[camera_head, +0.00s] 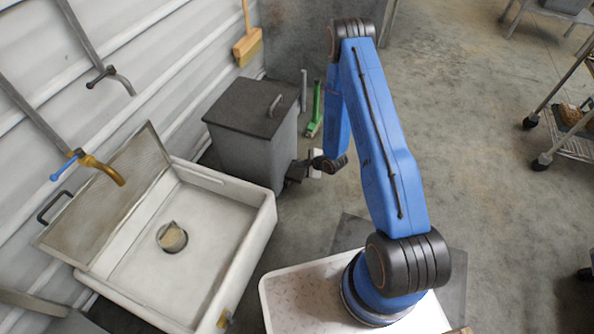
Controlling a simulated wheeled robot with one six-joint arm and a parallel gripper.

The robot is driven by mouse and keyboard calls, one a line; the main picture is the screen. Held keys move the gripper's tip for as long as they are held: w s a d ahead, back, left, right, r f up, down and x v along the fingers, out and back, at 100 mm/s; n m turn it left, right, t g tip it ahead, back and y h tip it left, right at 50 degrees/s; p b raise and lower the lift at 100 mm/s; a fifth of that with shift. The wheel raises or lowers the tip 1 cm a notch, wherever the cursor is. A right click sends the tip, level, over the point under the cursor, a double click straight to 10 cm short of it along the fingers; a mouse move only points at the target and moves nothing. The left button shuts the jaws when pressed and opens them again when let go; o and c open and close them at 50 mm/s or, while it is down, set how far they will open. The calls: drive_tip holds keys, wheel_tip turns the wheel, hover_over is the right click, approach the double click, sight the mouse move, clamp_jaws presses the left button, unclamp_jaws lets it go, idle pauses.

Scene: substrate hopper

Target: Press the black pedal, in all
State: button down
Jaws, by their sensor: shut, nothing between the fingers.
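A dark grey bin (248,128) with a handle on its shut lid stands on the floor at the upper middle. My blue arm reaches over the floor and comes down at the bin's right side. My gripper (298,171) is a small dark shape low beside the bin's lower right corner, and it is shut and empty. The black pedal cannot be told apart from the dark gripper there, so whether they touch is unclear.
A white sink basin (268,214) with a raised lid (105,195) stands at left under a brass tap (103,168). A wheeled rack (560,118) is at right. The floor between is clear.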

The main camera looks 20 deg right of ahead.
sight(298, 170)
drive_tip(key=shift+f, duration=2)
idle(2.1)
drive_tip(key=shift+r, duration=2.05)
drive_tip(key=shift+r, duration=2.5)
